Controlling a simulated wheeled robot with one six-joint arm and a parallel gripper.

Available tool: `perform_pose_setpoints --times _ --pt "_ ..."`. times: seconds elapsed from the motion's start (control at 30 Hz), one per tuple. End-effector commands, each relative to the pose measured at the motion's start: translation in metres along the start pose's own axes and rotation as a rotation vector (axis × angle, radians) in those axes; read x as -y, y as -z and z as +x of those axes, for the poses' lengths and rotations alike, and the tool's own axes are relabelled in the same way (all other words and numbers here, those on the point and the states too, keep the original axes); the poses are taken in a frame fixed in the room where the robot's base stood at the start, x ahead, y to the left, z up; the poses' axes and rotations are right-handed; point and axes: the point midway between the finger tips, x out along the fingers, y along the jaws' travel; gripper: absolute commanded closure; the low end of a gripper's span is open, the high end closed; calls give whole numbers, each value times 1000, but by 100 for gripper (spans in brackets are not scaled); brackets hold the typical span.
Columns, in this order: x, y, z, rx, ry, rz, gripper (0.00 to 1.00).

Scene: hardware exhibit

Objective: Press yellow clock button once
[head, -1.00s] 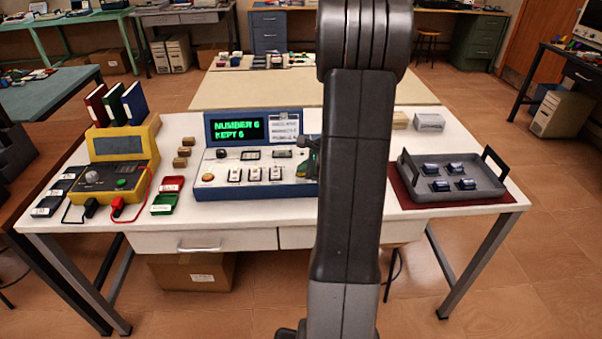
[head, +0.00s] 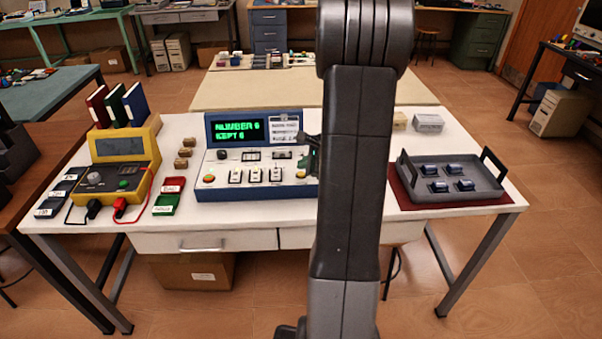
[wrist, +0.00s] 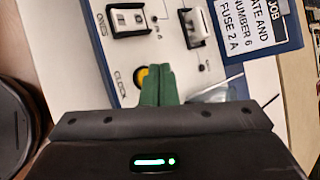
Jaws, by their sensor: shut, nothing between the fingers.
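The yellow clock button (wrist: 141,77) shows in the wrist view beside the printed word CLOCK, its right part covered by my fingers. In the head view the button (head: 300,173) is a small yellow spot at the panel's right end. My gripper (wrist: 159,68) has green fingers, shut together with nothing between them. Their tips overlap the button's right edge in the wrist view; I cannot tell whether they touch it. In the head view my gripper (head: 313,158) is mostly hidden behind my arm. The blue-and-white console (head: 255,193) has a screen reading NUMBER 6, KEPT 6.
White switches (head: 255,175) stand in a row left of the button. A card holder (wrist: 262,25) rises behind. A yellow meter (head: 120,175) stands left on the white table (head: 350,225), and a grey tray (head: 455,190) with several dark blocks lies right.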

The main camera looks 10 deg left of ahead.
Motion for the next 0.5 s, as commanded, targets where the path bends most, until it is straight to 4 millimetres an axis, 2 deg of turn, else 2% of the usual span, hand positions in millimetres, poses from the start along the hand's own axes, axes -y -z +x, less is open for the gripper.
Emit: perform_pose_setpoints --times 0.5 --pt "25 -25 -34 0 1 0 100"
